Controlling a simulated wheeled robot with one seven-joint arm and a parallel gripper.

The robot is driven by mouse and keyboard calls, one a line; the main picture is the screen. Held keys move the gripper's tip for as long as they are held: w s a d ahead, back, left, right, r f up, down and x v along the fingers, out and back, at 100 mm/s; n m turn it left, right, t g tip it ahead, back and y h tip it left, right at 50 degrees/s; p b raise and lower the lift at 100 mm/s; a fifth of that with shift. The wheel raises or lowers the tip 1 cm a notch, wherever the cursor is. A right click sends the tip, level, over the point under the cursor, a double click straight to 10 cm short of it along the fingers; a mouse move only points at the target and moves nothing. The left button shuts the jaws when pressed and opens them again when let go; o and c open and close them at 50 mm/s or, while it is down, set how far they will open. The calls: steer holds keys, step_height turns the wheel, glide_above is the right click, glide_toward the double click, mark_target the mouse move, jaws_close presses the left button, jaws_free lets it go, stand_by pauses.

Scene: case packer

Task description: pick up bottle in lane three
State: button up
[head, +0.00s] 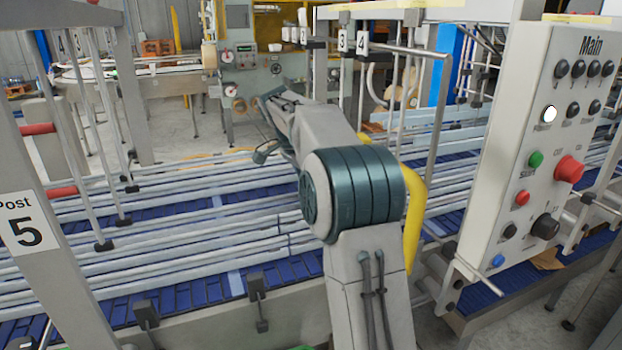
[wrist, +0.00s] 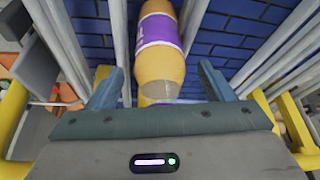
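An orange bottle with a purple and white label (wrist: 160,42) lies in view in the wrist view, over the blue belt between grey rails. Its narrower clear or pale end points toward my gripper. My gripper (wrist: 160,80) is open, with one blue-grey finger on each side of the bottle's near end. A gap shows between each finger and the bottle. Whether the bottle stands or lies I cannot tell. In the head view the bottle is not visible, and my arm hides part of the lanes.
Long grey guide rails (head: 180,240) run over the blue conveyor belt (head: 190,298). A control panel (head: 545,140) with buttons stands at the right. A post marked 5 (head: 24,232) is at the left. Vertical rods hang over the lanes on the left.

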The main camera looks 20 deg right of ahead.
steer(key=v, duration=1.4)
steer(key=s+a+f+n+t+y+b, duration=0.1)
steer(key=s+a+f+n+y+b, duration=0.1)
steer(key=s+f+n, duration=0.5)
steer(key=s+a+f+n+t+y+b, duration=0.1)
steer(key=s+f+n, duration=0.7)
steer(key=s+f, duration=1.1)
steer(key=s+a+y+b, duration=0.1)
steer(key=s+a+b, duration=0.1)
steer(key=s, duration=0.4)
steer(key=shift+s+a+f+t+b, duration=0.2)
steer(key=shift+s+a+t+b, duration=0.15)
steer(key=shift+a, duration=0.4)
steer(key=shift+c, duration=0.3)
